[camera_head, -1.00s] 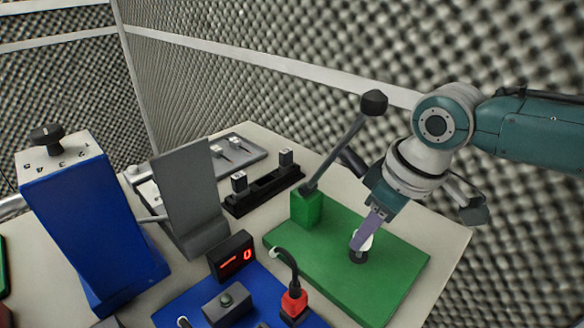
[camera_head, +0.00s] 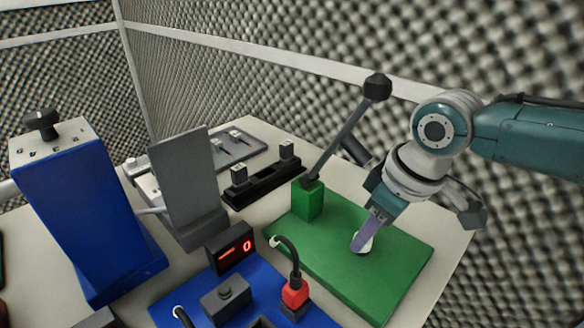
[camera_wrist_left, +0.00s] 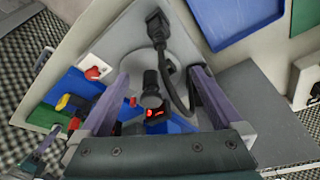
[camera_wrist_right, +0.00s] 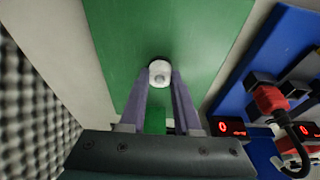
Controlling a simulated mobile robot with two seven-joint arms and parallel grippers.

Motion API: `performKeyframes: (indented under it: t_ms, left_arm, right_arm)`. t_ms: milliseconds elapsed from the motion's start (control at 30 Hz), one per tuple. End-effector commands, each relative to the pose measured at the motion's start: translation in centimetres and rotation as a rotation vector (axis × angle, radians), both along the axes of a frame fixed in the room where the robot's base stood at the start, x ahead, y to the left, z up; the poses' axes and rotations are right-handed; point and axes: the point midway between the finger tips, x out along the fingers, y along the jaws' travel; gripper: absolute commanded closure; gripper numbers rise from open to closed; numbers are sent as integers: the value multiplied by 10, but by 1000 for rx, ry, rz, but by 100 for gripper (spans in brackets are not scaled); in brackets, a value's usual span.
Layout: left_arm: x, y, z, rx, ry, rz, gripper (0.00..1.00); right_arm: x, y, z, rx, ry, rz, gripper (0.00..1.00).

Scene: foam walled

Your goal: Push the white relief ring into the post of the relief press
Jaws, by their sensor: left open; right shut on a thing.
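The relief press is a green base plate (camera_head: 395,252) with a green block (camera_head: 308,200) and a slanted lever ending in a black knob (camera_head: 377,87). My right gripper (camera_head: 361,246) is shut on the white relief ring (camera_head: 367,244), low over the plate. In the right wrist view the ring (camera_wrist_right: 159,72) sits between the fingertips, with a greyish round centre. The post is not clearly seen; I cannot tell how far the ring is around it. My left gripper (camera_wrist_left: 157,76) shows only in its wrist view, open, with a dark cylindrical part between its fingers.
A blue board with a red-digit display (camera_head: 231,249) and a red plug (camera_head: 295,293) lies left of the press. A black rack (camera_head: 264,183), a grey panel (camera_head: 182,185) and a tall blue box (camera_head: 75,215) stand farther left. The plate's right part is clear.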

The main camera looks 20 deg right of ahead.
Motion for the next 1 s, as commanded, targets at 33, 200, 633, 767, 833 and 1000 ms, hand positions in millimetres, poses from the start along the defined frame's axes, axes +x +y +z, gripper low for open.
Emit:
performKeyframes:
  t_ms: [33,200,633,767,833,1000]
  left_arm:
    - [0,0,-2,0,0,0,0]
    - [0,0,-5,1,0,-1,0]
    - [0,3,-4,11,0,-7,0]
    - [0,3,-4,11,-1,-7,0]
    - [0,3,-3,11,-1,-7,0]
    - [0,3,6,11,-1,-7,0]
  right_arm:
    - [0,0,-2,0,0,0,100]
    - [0,0,-7,0,0,0,100]
    - [0,0,-6,0,0,0,34]
    - [0,0,-6,0,0,0,34]
    - [0,0,-4,0,0,0,34]
    - [-5,-3,17,-1,-1,1,34]
